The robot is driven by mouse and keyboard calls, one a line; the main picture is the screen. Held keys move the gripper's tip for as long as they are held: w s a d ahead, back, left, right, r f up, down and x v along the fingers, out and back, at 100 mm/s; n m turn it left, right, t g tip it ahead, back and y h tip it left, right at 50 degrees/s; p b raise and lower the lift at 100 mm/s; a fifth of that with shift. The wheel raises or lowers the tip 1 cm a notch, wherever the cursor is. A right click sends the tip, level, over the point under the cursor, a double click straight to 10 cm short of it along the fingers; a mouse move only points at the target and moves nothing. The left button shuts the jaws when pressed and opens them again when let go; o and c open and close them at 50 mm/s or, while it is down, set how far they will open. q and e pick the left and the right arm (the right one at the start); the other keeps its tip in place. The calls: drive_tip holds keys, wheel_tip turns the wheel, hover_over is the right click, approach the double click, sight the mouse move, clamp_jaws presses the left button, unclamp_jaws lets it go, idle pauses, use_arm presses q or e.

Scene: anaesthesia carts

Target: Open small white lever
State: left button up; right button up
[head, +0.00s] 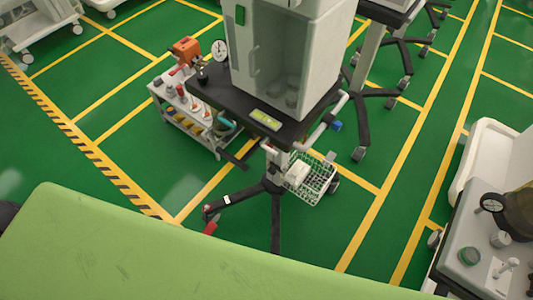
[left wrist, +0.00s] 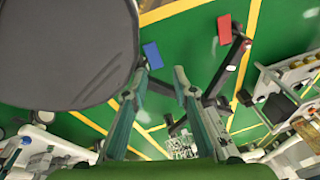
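A small white upright fitting (head: 508,266) stands on the white-grey cart top at the lower right of the head view. It may be the small white lever, but it is too small to tell. My left gripper (left wrist: 160,71) shows in the left wrist view with its two teal-grey fingers apart and nothing between them. The fingers point over the green floor and cart legs. Neither gripper shows in the head view, and my right gripper is in neither view.
A cart with a black top (head: 230,108) and a tall white cabinet (head: 285,50) stands in the middle, with a wire basket (head: 312,182) below. A low trolley (head: 190,118) stands behind it. A dark round shape (left wrist: 65,45) fills the wrist view's upper left.

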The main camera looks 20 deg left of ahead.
use_arm(q)
drive_tip(key=w+d+r+m+t+b, duration=0.3)
drive_tip(key=w+d+r+m, duration=0.15)
drive_tip(key=w+r, duration=0.4)
drive_tip(key=m+t+b, duration=0.5)
drive_tip(key=m+t, duration=0.2)
drive_tip(key=t, duration=0.3)
approach(271, 152)
drive_tip(key=w+p, duration=0.1)
drive_tip(key=w, duration=0.1)
drive_tip(key=w+p, duration=0.1)
drive_tip(key=w, duration=0.2)
drive_tip(key=w+f+p, duration=0.1)
drive_tip(key=w, duration=0.1)
drive_tip(key=shift+w+f, duration=0.1)
drive_tip(key=shift+w, duration=0.15)
drive_tip(key=shift+w+f, duration=0.2)
drive_tip(key=shift+w, duration=0.5)
drive_tip(key=shift+c, duration=0.3)
clamp_jaws()
